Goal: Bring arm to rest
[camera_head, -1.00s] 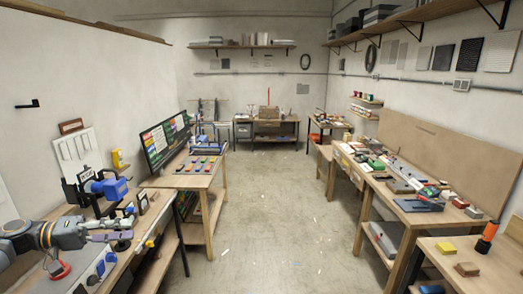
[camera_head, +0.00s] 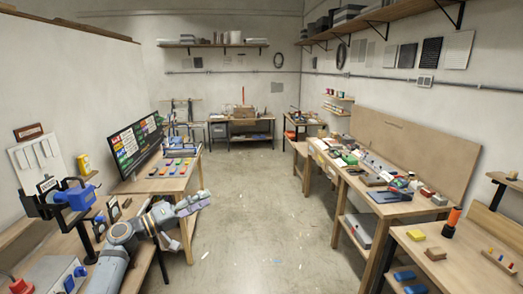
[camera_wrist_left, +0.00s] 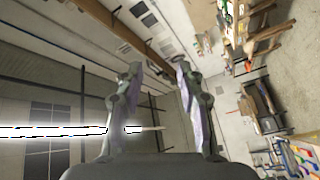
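My left arm comes in from the lower left in the head view. Its gripper (camera_head: 193,203) is in the air over the aisle edge of the left bench, beside the low table with coloured items. In the left wrist view the gripper (camera_wrist_left: 158,70) shows two fingers standing apart with nothing between them. The wrist view is turned on its side and shows wall, shelf and floor behind the fingers. My right gripper is not in either view.
A left bench (camera_head: 140,262) holds a blue device (camera_head: 76,196) and a grey box. A long workbench (camera_head: 392,208) with several items runs along the right.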

